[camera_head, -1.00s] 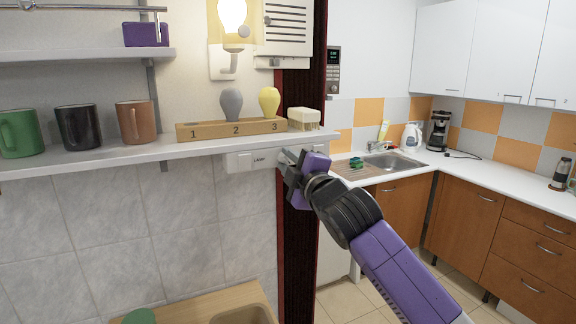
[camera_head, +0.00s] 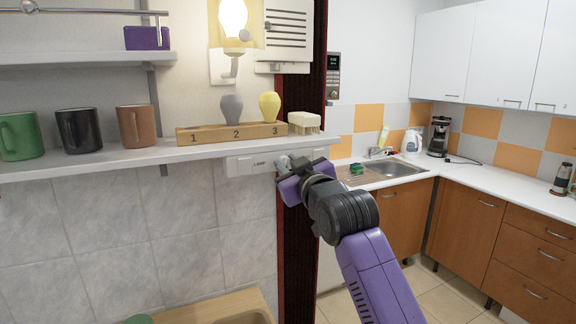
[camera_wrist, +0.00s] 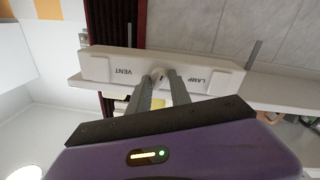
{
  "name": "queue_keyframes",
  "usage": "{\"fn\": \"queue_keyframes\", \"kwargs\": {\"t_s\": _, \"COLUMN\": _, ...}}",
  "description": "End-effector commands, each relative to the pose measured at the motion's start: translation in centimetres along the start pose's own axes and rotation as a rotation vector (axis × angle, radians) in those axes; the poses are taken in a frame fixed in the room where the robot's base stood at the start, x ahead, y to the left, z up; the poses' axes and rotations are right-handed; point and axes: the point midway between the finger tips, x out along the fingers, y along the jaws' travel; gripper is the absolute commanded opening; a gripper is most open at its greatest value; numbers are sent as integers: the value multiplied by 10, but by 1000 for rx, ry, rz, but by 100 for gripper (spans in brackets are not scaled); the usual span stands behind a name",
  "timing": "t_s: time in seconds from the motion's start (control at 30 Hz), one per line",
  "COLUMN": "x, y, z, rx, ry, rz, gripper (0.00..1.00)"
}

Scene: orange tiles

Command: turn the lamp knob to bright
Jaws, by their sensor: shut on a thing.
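The control panel (camera_head: 243,165) is a white strip under the shelf, and LAMP can be read on it. In the wrist view the panel (camera_wrist: 215,74) appears upside down, with VENT on the left and LAMP on the right. A small pale knob (camera_wrist: 158,71) sits between the labels, partly hidden by the fingers. My gripper (camera_wrist: 164,80) is shut on the knob, one finger on each side. In the head view my gripper (camera_head: 284,165) is at the panel and covers the knob. The lamp bulb (camera_head: 233,18) above the shelf glows warm yellow.
A dark red-edged column (camera_head: 294,240) stands behind my gripper. The sink counter (camera_head: 400,177) is farther right.

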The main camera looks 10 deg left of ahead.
Motion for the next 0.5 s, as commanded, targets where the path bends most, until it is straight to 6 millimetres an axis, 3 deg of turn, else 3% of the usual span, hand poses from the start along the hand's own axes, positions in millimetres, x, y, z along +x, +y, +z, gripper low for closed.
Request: {"fn": "queue_keyframes", "kwargs": {"t_s": 0.5, "x": 0, "y": -1, "z": 2, "rx": 492, "ry": -40, "rz": 2, "gripper": 0}}
